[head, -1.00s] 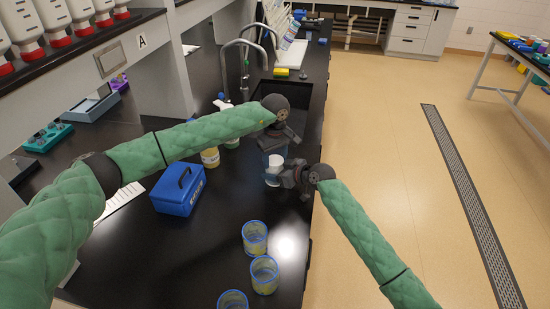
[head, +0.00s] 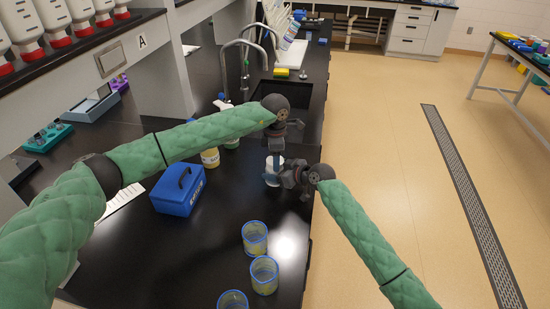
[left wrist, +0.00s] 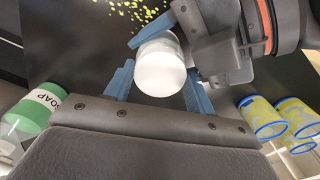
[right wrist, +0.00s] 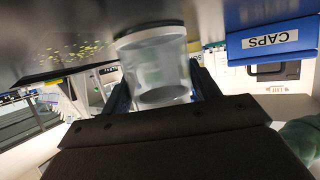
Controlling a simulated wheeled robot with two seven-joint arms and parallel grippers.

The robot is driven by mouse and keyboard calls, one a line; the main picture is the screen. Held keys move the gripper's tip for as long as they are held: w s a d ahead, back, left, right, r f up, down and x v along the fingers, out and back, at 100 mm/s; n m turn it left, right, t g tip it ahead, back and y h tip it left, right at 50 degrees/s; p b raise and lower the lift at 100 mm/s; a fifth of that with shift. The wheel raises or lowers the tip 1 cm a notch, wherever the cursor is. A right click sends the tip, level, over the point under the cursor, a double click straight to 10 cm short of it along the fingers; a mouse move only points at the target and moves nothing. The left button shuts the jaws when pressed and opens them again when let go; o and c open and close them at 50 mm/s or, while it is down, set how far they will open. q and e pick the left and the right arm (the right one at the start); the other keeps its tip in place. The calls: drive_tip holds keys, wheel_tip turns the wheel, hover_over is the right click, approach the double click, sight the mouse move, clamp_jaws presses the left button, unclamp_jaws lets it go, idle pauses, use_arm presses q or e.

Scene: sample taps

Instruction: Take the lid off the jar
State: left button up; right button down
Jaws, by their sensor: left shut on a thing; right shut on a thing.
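The jar (head: 270,180) stands on the black counter, partly hidden by my grippers. Its white lid (left wrist: 160,68) faces the left wrist camera. My left gripper (head: 275,155) points down from above, its blue fingers on either side of the lid and shut on it. My right gripper (head: 277,177) comes in from the right, low, and is shut on the jar's body. In the right wrist view the clear jar (right wrist: 157,70) sits between the fingers. I cannot tell whether the lid is apart from the jar.
A blue caps box (head: 180,188) stands at left on the counter. Several blue-rimmed beakers (head: 255,238) stand in front. Bottles (head: 210,158), one labelled SOAP (left wrist: 38,105), stand behind my left arm. A sink (head: 290,92) lies beyond. Counter between box and beakers is clear.

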use_arm(q)
drive_tip(key=o, duration=1.1)
drive_tip(key=shift+r, duration=2.2)
drive_tip(key=shift+w+r, duration=0.2)
drive_tip(key=shift+r, duration=0.6)
drive_tip(key=shift+w+r, duration=0.2)
drive_tip(key=shift+r, duration=0.55)
drive_tip(key=m, duration=0.3)
drive_tip(key=shift+s+r+m, duration=0.25)
drive_tip(key=shift+m, duration=0.15)
drive_tip(key=m, duration=0.4)
drive_tip(key=shift+s, duration=0.15)
drive_tip(key=shift+f, duration=4.05)
